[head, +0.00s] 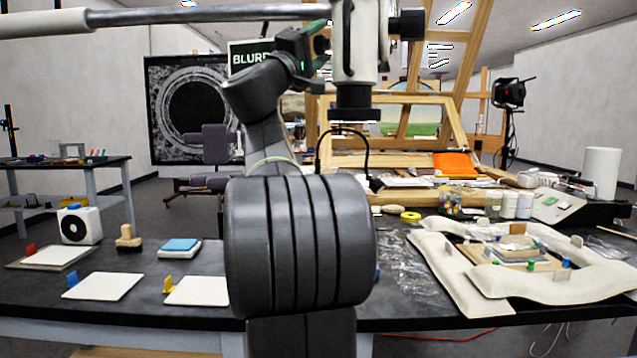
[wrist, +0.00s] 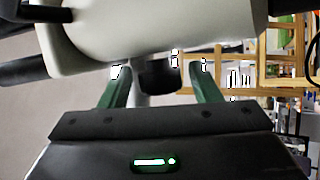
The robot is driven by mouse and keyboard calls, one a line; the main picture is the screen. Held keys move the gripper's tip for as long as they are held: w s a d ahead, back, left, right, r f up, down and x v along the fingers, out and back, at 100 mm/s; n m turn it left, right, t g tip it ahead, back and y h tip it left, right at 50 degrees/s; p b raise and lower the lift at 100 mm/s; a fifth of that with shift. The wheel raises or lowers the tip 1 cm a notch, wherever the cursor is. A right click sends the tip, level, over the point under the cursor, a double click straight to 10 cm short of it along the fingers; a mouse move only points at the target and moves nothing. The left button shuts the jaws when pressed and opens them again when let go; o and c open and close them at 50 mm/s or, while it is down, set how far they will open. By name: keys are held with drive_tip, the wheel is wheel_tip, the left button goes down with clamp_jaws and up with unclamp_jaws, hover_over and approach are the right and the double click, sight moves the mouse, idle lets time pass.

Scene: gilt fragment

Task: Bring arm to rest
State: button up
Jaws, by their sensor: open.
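My arm rises in front of the bench in the head view, bent upward at the elbow. My gripper (head: 318,42) is raised high above the bench, close to the left of a white microscope-like instrument (head: 358,48) on a boom. In the wrist view my gripper (wrist: 160,76) has its two green fingers spread apart, with nothing held. The instrument's pale body (wrist: 150,35) fills the upper part of that view, and its dark lower end shows between the fingers. I cannot tell whether the fingers touch it.
The black bench (head: 400,320) carries white cards (head: 103,286), a wooden stamp (head: 128,238) and a blue-topped block (head: 180,247) at left. A padded cushion ring (head: 452,275) surrounds a framed piece at right. A metal boom (head: 200,14) crosses the top left.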

drive_tip(key=shift+r+n+g+y+p, duration=0.25)
drive_tip(key=shift+n+g+y+p, duration=0.9)
drive_tip(key=shift+p, duration=3.95)
drive_tip(key=n+g+y+p, duration=0.1)
drive_tip(key=y+p, duration=0.2)
drive_tip(key=p, duration=0.7)
drive_tip(key=shift+n+g, duration=0.25)
drive_tip(key=shift+f+g+p, duration=0.15)
drive_tip(key=shift+g+p, duration=0.15)
drive_tip(key=shift+p, duration=0.5)
drive_tip(key=shift+f, duration=0.15)
